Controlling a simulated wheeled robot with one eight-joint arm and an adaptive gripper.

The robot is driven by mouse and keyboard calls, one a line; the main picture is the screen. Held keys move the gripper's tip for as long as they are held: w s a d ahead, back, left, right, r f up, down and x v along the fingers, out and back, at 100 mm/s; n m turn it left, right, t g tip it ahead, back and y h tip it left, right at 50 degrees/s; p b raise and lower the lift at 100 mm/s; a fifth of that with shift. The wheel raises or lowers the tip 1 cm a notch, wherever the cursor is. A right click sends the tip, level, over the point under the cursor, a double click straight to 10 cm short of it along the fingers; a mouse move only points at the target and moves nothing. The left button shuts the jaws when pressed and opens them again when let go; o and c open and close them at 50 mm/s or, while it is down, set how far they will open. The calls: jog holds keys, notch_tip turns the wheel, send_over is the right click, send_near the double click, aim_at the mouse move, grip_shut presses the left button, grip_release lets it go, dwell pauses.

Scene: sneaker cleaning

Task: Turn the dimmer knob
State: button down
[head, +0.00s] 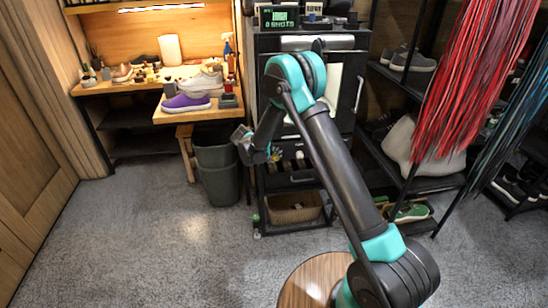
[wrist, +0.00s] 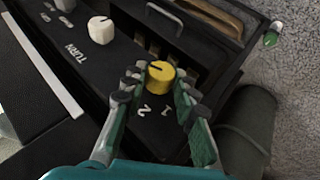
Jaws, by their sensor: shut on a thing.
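A round yellow knob (wrist: 160,75) with a dark pointer line on its top stands on a black panel (wrist: 150,125) in the wrist view. White figures 1 and 2 are printed beside it. My gripper (wrist: 160,83) has one finger on each side of the yellow knob and is shut on it. A white knob (wrist: 101,30) with a dark pointer mark sits farther left on the panel, near the white word TURN. In the head view my gripper (head: 268,155) is low at the front of the black cabinet, and the knob it holds is too small there to make out clearly.
A dark bin (head: 218,175) stands left of the cabinet (head: 345,110). A wooden bench (head: 175,114) with a purple sneaker (head: 186,102) is at left. Shoe shelves and hanging red laces (head: 475,70) are at right. The grey floor in front is mostly clear.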

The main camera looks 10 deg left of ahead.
dwell(0.3)
jog(key=c, duration=1.2)
grip_release()
jog(key=v, duration=1.2)
jog(key=shift+a, duration=0.1)
jog(key=s+d+r+m+g+y, duration=0.15)
jog(key=s+d, duration=0.25)
jog(key=d, duration=0.4)
jog(key=s+d+r, duration=0.3)
jog(key=d, duration=0.6)
jog(key=s+d+r+m+g+y, duration=0.1)
jog(key=s+d+r, duration=0.25)
jog(key=d, duration=0.45)
jog(key=s+d+f+y, duration=0.1)
jog(key=s+d, duration=0.2)
jog(key=s, duration=0.4)
jog(key=s+d+f+m, duration=0.1)
jog(key=s+d, duration=0.3)
jog(key=s, duration=0.3)
jog(key=s+d+f+m+y, duration=0.1)
jog(key=s+d+f, duration=0.1)
jog(key=s, duration=0.5)
jog(key=shift+s+d+y, duration=0.35)
jog(key=shift+s+d, duration=0.05)
jog(key=shift+d, duration=0.35)
